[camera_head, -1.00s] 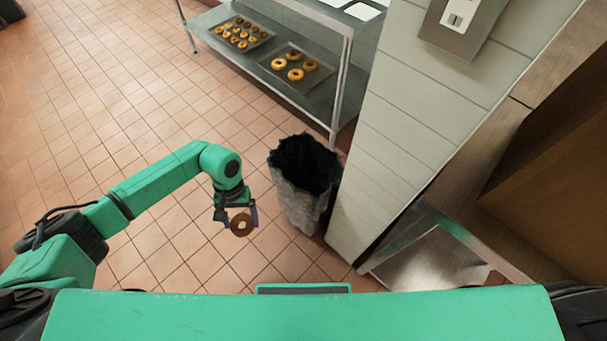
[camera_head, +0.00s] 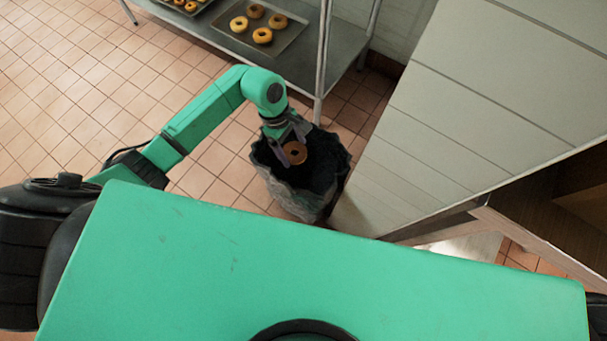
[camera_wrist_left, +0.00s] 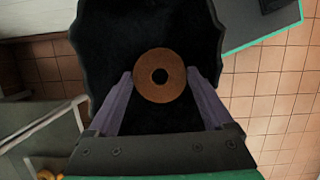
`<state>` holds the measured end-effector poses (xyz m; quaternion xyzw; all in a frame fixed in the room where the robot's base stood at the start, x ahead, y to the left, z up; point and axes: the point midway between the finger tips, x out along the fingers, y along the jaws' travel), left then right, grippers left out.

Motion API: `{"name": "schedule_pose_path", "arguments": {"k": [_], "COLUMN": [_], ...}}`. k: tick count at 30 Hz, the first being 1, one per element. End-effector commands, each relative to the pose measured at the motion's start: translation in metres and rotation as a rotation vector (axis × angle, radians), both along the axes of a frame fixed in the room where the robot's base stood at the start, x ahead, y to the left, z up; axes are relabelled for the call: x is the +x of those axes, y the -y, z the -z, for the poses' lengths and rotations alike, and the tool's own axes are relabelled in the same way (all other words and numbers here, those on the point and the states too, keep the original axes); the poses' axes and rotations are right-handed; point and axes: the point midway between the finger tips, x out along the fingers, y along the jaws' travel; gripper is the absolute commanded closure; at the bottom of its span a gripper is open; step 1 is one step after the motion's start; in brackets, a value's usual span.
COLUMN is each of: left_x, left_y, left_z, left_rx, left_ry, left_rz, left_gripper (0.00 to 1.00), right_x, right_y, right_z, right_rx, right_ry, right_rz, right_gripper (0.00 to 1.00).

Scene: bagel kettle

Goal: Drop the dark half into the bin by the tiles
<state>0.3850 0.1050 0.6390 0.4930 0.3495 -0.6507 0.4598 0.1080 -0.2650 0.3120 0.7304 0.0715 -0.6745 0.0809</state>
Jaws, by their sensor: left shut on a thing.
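The dark half (camera_head: 295,152) is a brown bagel half with a hole in its middle. My left gripper (camera_head: 289,145) is shut on it and holds it over the open mouth of the bin (camera_head: 291,201). My right gripper does not show in these views.
A metal rack (camera_head: 270,52) behind the bin carries trays of bagels, with one rack leg (camera_head: 323,60) close behind the bin. A wooden-edged counter (camera_head: 535,240) is at the right. The tiled floor (camera_head: 60,90) to the left is clear.

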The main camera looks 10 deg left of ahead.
Motion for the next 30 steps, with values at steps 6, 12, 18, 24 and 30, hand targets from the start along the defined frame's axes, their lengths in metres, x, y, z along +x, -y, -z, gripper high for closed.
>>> {"name": "schedule_pose_path", "arguments": {"k": [6,12,18,24,30], "left_x": [0.0,0.0,0.001,0.006,0.011], "left_y": [0.0,0.0,-0.001,-0.012,-0.027], "left_z": [0.005,0.005,0.002,-0.036,-0.094], "left_rx": [0.0,0.0,0.001,0.002,0.003], "left_ry": [0.0,0.001,0.001,0.007,0.006], "left_rz": [0.001,0.002,0.002,0.002,0.001], "left_gripper": [0.67,0.0,0.0,0.0,0.0], "right_x": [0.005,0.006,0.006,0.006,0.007], "right_y": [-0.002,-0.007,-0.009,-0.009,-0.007], "right_z": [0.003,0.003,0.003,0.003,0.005], "right_rx": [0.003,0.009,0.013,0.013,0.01], "right_ry": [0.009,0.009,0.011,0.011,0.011], "right_rz": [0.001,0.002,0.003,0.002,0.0], "right_gripper": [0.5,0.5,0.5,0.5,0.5]}}
